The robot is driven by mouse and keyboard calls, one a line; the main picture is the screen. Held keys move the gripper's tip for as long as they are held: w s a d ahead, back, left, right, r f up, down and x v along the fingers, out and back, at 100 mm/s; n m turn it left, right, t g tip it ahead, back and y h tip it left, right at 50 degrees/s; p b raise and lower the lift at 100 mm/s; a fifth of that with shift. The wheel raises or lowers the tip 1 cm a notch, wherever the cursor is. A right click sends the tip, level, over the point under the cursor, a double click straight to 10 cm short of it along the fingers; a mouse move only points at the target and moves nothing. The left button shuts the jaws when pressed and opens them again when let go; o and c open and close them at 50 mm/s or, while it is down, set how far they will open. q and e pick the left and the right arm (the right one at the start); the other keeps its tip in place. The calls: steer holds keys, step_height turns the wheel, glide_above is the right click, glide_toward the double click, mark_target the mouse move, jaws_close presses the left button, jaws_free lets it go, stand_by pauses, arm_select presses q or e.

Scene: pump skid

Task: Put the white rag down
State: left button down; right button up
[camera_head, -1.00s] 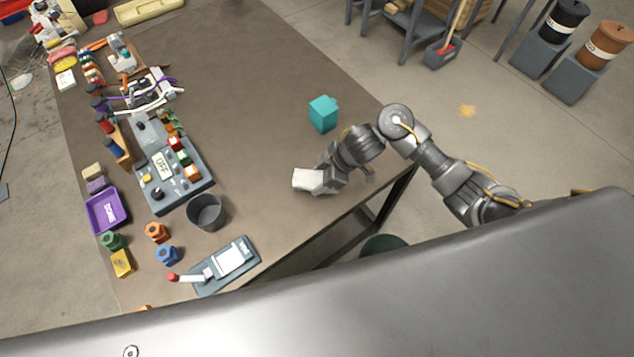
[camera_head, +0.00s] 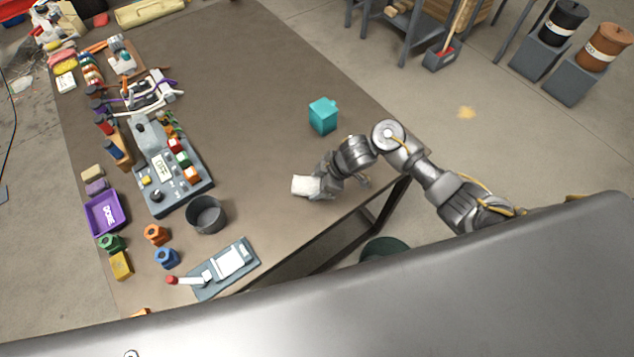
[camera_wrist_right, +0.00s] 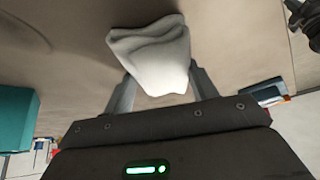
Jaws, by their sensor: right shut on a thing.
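The white rag (camera_head: 304,186) is in my right gripper (camera_head: 314,188), over the brown table (camera_head: 262,120) near its right edge. In the right wrist view the rag (camera_wrist_right: 152,52) is bunched between the two fingers of the right gripper (camera_wrist_right: 158,84), which is shut on it. I cannot tell whether the rag touches the table top. My left gripper does not show in the head view.
A teal block (camera_head: 323,116) stands behind the right gripper. The table's middle is clear.

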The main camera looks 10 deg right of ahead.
steer(key=shift+s+d+f, duration=0.1)
steer(key=shift+s+f, duration=0.2)
steer(key=shift+f, duration=0.15)
steer(key=o, duration=0.9)
steer(key=shift+s+f, duration=0.1)
steer(key=shift+f, duration=0.15)
steer(key=shift+r, duration=0.3)
steer(key=p+v, duration=0.1)
steer(key=v, duration=1.1)
steer(key=shift+w+r+p, duration=0.25)
steer(key=shift+r+p, duration=0.15)
steer(key=shift+r, duration=0.15)
